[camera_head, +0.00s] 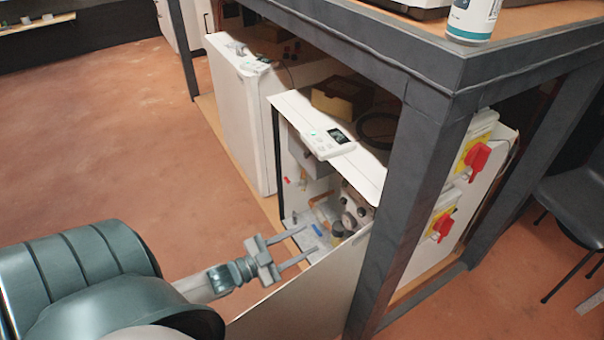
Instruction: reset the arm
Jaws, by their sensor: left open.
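My left arm comes in from the lower left. Its gripper (293,247) is open, with two thin fingers apart and nothing seen between them. The fingers point right, at the open front of the nearer white heat pump (362,172), close to its lower opening. Pipes and fittings (352,210) show inside this unit. A white panel (310,292) stands tilted below and in front of the opening. I cannot tell whether the fingers touch anything. My right gripper is not in view.
A dark table frame (425,185) stands over the units, with a leg close to the right of the opening. A second white unit (240,125) stands behind. Red switches (477,160) are at right, by a dark chair (578,205). The floor (110,150) at left is clear.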

